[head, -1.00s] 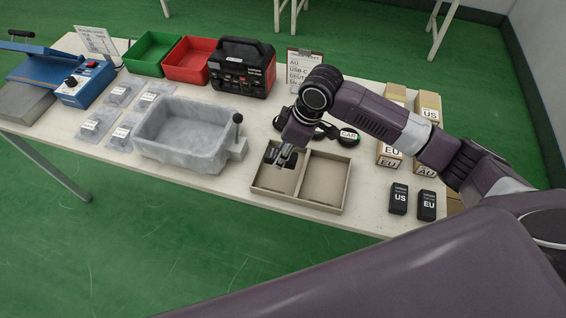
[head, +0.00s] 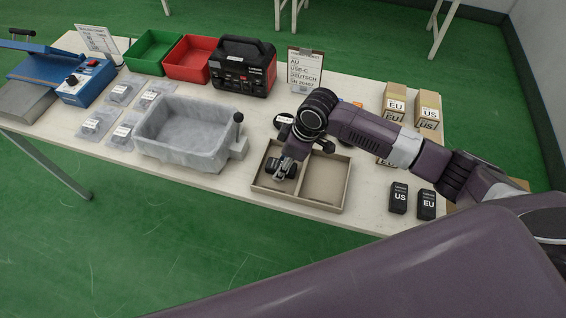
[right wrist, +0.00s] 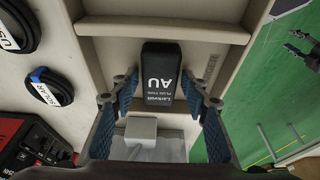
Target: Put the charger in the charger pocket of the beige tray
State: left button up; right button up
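The black charger marked AU (right wrist: 160,75) lies in one compartment of the beige tray (right wrist: 225,45), label facing up. My right gripper (right wrist: 161,85) is around it, with a finger on each side and what look like narrow gaps between fingers and charger. In the head view, my right gripper (head: 284,171) reaches down into the left compartment of the beige tray (head: 345,190); the right compartment is empty. A dark jointed part at the right wrist view's edge, possibly my left gripper (right wrist: 300,48), is small and unclear.
A grey bin (head: 185,165) stands left of the tray. Two black chargers, US (head: 399,197) and EU (head: 427,204), stand to the right. Cartons (head: 394,103), a sign (head: 304,70) and a power station (head: 241,67) stand behind. Coiled cables (right wrist: 48,88) lie beside the tray.

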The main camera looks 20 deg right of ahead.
jog(key=shift+o, duration=0.5)
jog(key=shift+r, duration=0.1)
jog(key=shift+d+r, duration=0.1)
jog(key=shift+r, duration=0.15)
jog(key=v, duration=1.1)
jog(key=shift+r+b, duration=0.3)
jog(key=shift+b, duration=0.1)
jog(key=shift+d, duration=0.1)
